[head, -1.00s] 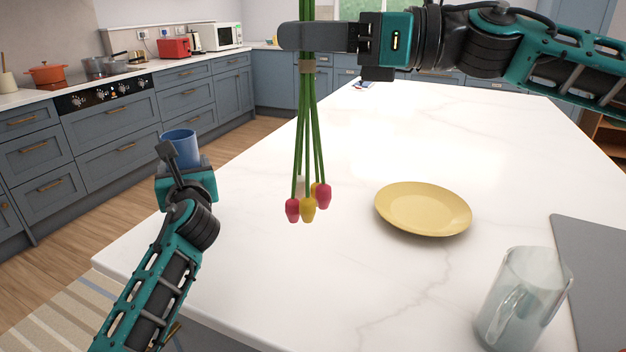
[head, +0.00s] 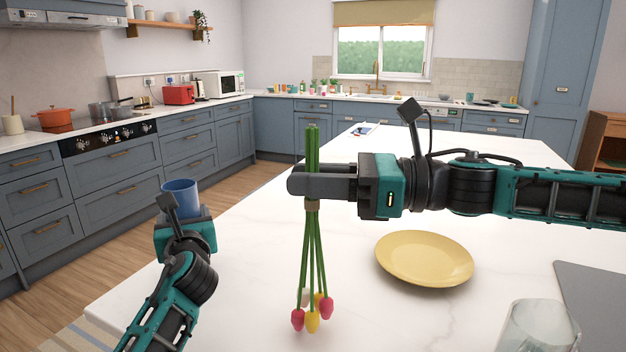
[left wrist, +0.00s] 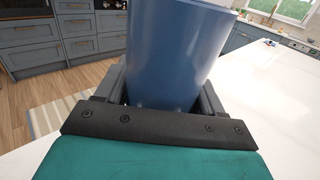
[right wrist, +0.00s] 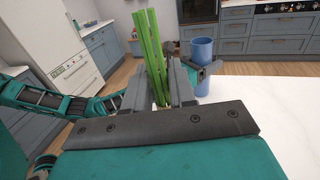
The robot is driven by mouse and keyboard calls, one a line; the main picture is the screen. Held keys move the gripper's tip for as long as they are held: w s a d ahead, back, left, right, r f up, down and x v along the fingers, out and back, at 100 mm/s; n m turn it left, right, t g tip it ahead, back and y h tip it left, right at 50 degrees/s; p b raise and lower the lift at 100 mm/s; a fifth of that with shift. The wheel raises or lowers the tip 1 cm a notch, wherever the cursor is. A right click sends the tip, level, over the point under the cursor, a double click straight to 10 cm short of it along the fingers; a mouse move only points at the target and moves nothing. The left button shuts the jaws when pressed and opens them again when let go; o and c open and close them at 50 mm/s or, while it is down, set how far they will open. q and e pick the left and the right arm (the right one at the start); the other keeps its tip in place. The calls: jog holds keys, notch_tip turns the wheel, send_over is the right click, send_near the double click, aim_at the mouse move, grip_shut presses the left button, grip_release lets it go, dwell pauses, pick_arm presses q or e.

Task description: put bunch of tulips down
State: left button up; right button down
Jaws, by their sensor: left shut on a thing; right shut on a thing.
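The bunch of tulips (head: 316,262) hangs upside down, green stems up and red, yellow and pale heads down, with a brown band below the fingers. My right gripper (head: 308,185) is shut on its stems; the stems (right wrist: 151,50) also rise between the fingers in the right wrist view. The heads show against the white worktop (head: 240,290); whether they touch it I cannot tell. My left gripper (head: 182,208) is shut on a blue cup (head: 181,192), at the left side of the worktop. The cup (left wrist: 172,55) fills the middle of the left wrist view.
A yellow plate (head: 424,258) lies on the worktop right of the tulips. A glass mug (head: 538,328) stands at the front right, near a grey board (head: 597,290). The worktop behind the plate is mostly clear.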

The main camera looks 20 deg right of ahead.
jog(key=shift+f, duration=0.2)
jog(key=c, duration=1.4)
grip_release()
jog(key=shift+f, duration=0.1)
jog(key=o, duration=0.5)
jog(key=shift+c, duration=0.2)
jog(key=shift+d+r, duration=0.15)
jog(key=shift+r, duration=0.1)
jog(key=v, duration=1.1)
jog(key=shift+s+d, duration=0.2)
jog(key=shift+d, duration=0.1)
pick_arm(q)
jog(key=o, duration=1.3)
